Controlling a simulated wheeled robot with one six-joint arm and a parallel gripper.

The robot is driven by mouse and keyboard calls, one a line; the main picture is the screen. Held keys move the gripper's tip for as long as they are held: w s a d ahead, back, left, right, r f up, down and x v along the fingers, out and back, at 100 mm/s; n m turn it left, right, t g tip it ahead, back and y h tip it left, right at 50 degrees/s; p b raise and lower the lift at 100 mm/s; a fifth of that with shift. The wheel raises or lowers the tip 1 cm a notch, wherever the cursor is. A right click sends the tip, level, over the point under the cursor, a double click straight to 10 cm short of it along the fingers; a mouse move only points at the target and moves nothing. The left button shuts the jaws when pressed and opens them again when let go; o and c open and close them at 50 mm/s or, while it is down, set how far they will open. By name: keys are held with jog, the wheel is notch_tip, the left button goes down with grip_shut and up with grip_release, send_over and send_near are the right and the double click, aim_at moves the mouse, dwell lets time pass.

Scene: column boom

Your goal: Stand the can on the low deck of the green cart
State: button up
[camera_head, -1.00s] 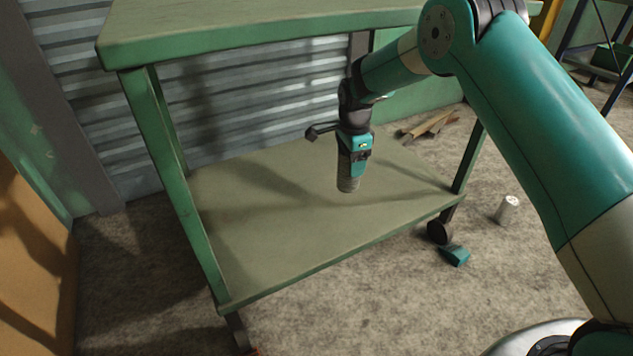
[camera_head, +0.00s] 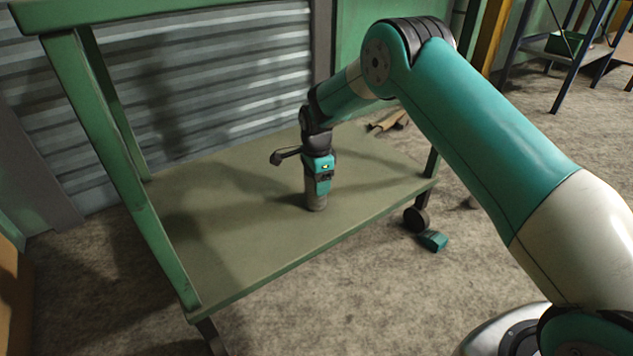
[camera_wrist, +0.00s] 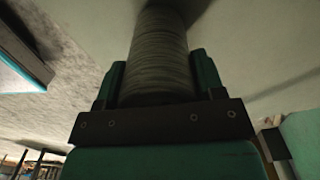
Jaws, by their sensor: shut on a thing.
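The can (camera_head: 315,201) is a grey ribbed cylinder, held upright below my gripper (camera_head: 317,186). My gripper is shut on it, with one finger on each side of the can (camera_wrist: 160,55) in the wrist view. The green cart's low deck (camera_head: 240,250) is a broad flat grey-green board. The can's lower end is at or very close to the deck surface, around its middle; I cannot tell for certain whether it touches. The top of the can is hidden between the fingers.
A teal block (camera_head: 433,240) lies on the floor by a caster (camera_head: 416,218). Wood pieces (camera_head: 390,121) lie behind the cart. The deck around the can is bare.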

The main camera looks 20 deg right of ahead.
jog(key=shift+f, duration=0.1)
jog(key=o, duration=1.1)
notch_tip(320, 180, up, 8)
jog(key=p, duration=0.4)
jog(key=shift+f, duration=0.1)
